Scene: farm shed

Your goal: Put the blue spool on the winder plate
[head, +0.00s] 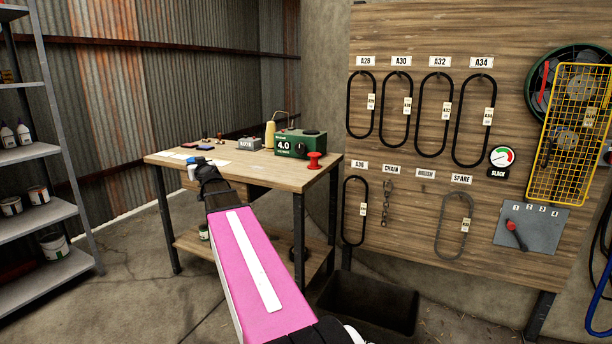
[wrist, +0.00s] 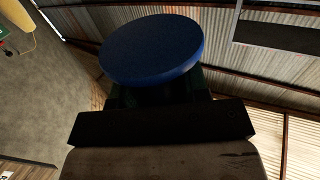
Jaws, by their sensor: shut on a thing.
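The blue spool shows in the wrist view as a round blue disc (wrist: 150,48), tilted, with its lower part hidden behind my dark gripper. My gripper (wrist: 160,95) is shut on it. In the head view my gripper (head: 207,172) is at the left front of the wooden workbench (head: 262,173), and a small blue patch (head: 195,160) shows at its tip. I cannot tell its height above the bench. A green box with a 4.0 display (head: 292,147) stands on the bench's right side. I cannot make out a winder plate for certain.
A red spool-shaped thing (head: 314,160) stands at the bench's right edge. Papers (head: 218,163) lie at left. A pegboard (head: 410,110) stands right, shelves (head: 40,213) left.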

